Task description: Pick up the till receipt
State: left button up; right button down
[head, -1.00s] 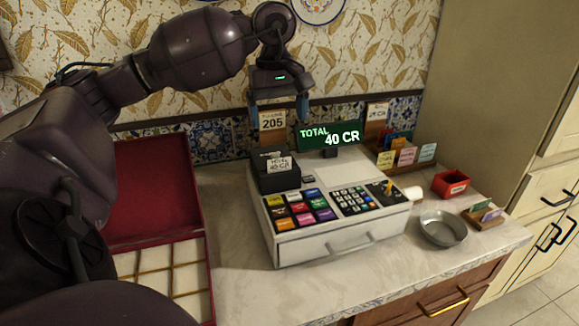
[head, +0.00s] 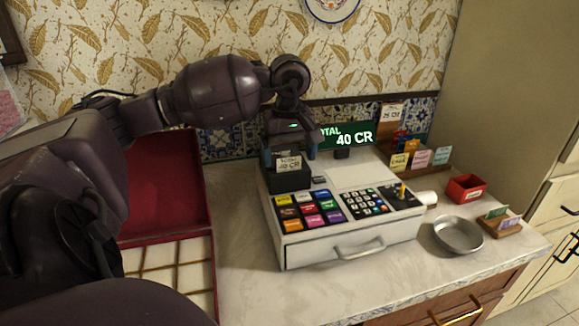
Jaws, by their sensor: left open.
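The till receipt (head: 289,163) is a small white slip printed with a total of 40 CR. It stands up out of the black printer (head: 289,181) at the back left of the cash register (head: 345,238). My left gripper (head: 289,153) points down at the printer, jaws open, with one blue fingertip on each side of the receipt. The fingers look apart from the slip; how they line up with it in depth I cannot tell. My right gripper is not in view.
A lit display (head: 350,136) stands just right of the gripper. A card rack (head: 430,157), a red box (head: 465,187), a metal bowl (head: 458,235) and a small card holder (head: 502,222) are on the right. An open red case (head: 165,190) lies left. The front counter is clear.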

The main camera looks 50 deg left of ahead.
pick_arm(q)
jog(key=shift+f, duration=0.85)
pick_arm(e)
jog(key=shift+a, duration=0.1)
pick_arm(q)
jog(key=c, duration=1)
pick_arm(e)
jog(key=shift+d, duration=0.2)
